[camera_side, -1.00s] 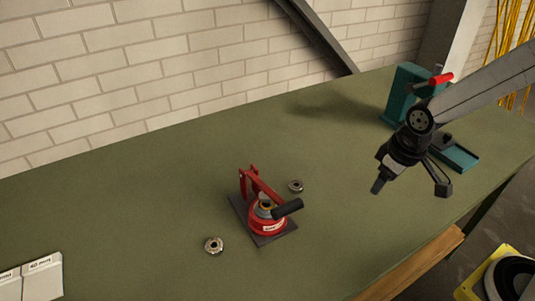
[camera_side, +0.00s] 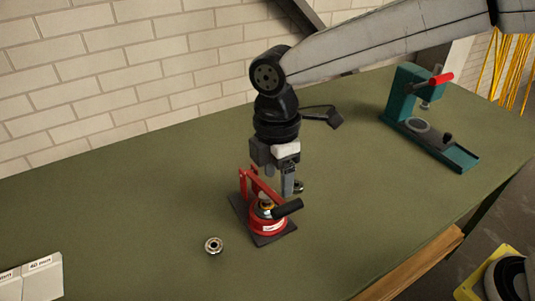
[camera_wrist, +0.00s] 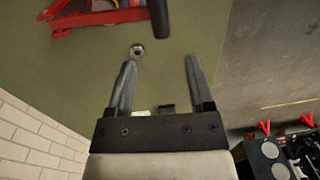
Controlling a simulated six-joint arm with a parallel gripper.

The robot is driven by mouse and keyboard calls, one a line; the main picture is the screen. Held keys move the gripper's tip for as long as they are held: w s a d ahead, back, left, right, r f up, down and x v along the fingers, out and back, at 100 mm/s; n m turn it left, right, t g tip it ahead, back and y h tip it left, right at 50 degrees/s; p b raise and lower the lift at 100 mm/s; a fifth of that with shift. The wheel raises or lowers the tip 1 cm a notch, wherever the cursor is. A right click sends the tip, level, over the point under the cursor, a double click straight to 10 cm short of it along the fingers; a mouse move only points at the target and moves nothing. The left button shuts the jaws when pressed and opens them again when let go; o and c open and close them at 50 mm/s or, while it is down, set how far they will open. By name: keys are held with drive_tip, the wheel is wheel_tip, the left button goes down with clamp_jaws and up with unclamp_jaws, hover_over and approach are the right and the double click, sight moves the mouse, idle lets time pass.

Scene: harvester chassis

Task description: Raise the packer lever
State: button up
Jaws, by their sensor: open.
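The packer is a red press with a red lever arm (camera_side: 268,190) that slopes down to a black handle (camera_side: 287,208). It stands on a dark base plate (camera_side: 275,238), and the lever is low over the red round body (camera_side: 265,223). My gripper (camera_side: 287,192) points down just behind the packer. In the wrist view my gripper (camera_wrist: 160,70) has its two fingers apart with nothing between them. The black handle (camera_wrist: 159,18) shows at the top edge there, beyond the fingertips. Part of the red packer (camera_wrist: 95,18) shows at upper left.
A small bearing (camera_side: 213,245) lies left of the packer. Another bearing (camera_side: 298,187) is partly hidden behind my gripper; one shows near the left fingertip (camera_wrist: 137,51). A teal press (camera_side: 405,95) with a red handle stands at right. White boxes (camera_side: 40,278) sit at lower left.

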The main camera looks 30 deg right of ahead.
sight(277, 209)
drive_tip(key=shift+a, duration=0.25)
drive_tip(key=shift+s+f, duration=0.1)
drive_tip(key=shift+s+f, duration=0.15)
drive_tip(key=shift+f, duration=1.75)
drive_tip(key=shift+s+f, duration=0.1)
drive_tip(key=shift+f, duration=1.75)
clamp_jaws()
